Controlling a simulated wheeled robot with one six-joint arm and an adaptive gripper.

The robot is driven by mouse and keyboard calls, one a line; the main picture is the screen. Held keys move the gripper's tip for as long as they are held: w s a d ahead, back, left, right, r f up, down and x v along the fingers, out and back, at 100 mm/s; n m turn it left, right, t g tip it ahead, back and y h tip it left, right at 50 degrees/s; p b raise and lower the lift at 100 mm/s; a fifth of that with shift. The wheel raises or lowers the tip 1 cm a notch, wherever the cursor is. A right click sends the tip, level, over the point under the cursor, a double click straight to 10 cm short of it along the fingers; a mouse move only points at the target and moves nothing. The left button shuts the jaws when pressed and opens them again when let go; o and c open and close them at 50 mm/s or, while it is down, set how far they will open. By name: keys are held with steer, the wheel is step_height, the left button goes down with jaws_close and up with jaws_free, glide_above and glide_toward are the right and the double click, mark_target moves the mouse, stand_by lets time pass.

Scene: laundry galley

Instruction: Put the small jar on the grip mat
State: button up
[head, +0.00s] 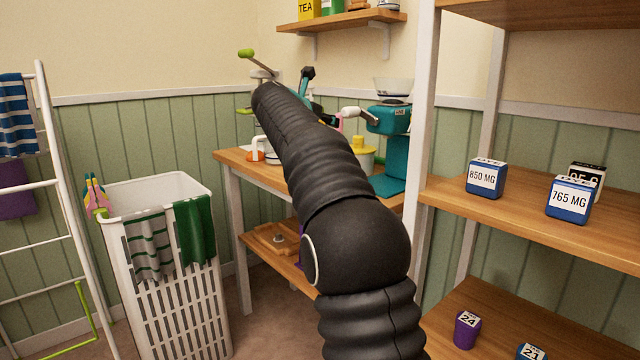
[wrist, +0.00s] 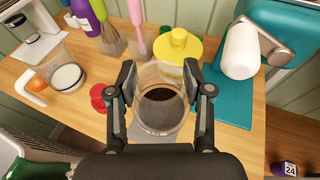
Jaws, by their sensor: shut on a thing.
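My gripper (wrist: 160,82) is shut on the small jar (wrist: 160,108), a clear round container with dark contents, in the wrist view. One finger is on each side of it, and I look down into it from above. A grey flat patch (wrist: 146,133), seemingly the grip mat, shows partly beneath and beside the jar on the wooden counter. The jar hides much of it. I cannot tell whether the jar touches it or is held above. In the head view my arm hides the jar and the mat.
A teal appliance base (wrist: 232,100) is close on the right. A clear cup (wrist: 66,76) and utensils crowd the back left. The counter (head: 232,157) front is mostly clear.

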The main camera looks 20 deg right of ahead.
steer(key=shift+w+r, duration=0.2)
steer(key=shift+w, duration=0.7)
steer(key=shift+f, duration=0.35)
step_height(320, 180, down, 9)
steer(key=b, duration=0.4)
steer(key=shift+f+b, duration=0.1)
steer(key=shift+b, duration=0.2)
steer(key=shift+f, duration=0.15)
steer(key=o, duration=1.3)
steer(key=shift+o, duration=0.2)
steer(key=shift+r, duration=0.2)
steer(key=v, duration=1.2)
